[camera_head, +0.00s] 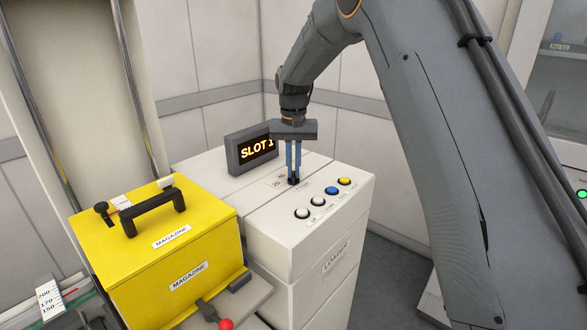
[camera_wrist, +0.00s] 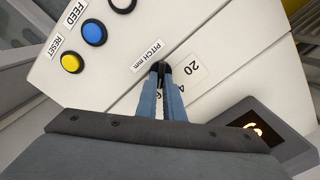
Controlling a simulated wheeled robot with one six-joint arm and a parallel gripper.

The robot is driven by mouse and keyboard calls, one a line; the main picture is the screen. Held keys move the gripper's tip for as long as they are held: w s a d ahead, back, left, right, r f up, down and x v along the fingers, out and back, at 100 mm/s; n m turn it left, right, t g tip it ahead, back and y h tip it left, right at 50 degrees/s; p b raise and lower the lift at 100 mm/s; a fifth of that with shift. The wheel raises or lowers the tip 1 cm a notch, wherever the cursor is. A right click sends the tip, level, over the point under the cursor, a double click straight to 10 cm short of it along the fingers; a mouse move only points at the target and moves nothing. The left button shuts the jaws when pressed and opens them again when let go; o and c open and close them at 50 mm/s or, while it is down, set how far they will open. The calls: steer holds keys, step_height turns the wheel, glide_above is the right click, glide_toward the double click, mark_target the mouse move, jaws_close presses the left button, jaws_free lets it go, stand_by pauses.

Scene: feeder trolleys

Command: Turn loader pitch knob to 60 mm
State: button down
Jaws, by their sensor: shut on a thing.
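The loader (camera_head: 335,225) is a white box with a label on its front. Its pitch knob (camera_wrist: 161,68) is small and black, beside the label PITCH mm (camera_wrist: 146,55) in the wrist view. My gripper (camera_head: 294,178) points straight down over the loader's top, its two blue fingers closed on the knob. In the wrist view the fingertips (camera_wrist: 165,74) meet around the knob and hide most of it. A scale plate (camera_wrist: 190,72) beside it shows 20 and part of other numbers. The knob's pointer is hidden, so its setting cannot be read.
A display (camera_head: 252,149) reading SLOT 1 stands behind the knob. Blue (camera_head: 332,190), yellow (camera_head: 344,181) and white (camera_head: 302,213) buttons line the loader's front edge. A yellow magazine (camera_head: 160,260) with a black handle stands at the left.

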mark_target(294, 172)
steer(key=shift+w+r, duration=0.1)
steer(key=shift+r, duration=0.05)
steer(key=c, duration=1.9)
jaws_free()
steer(key=shift+o, duration=0.2)
steer(key=shift+r+b, duration=1.2)
steer(key=shift+r, duration=2.6)
steer(key=shift+d, duration=0.1)
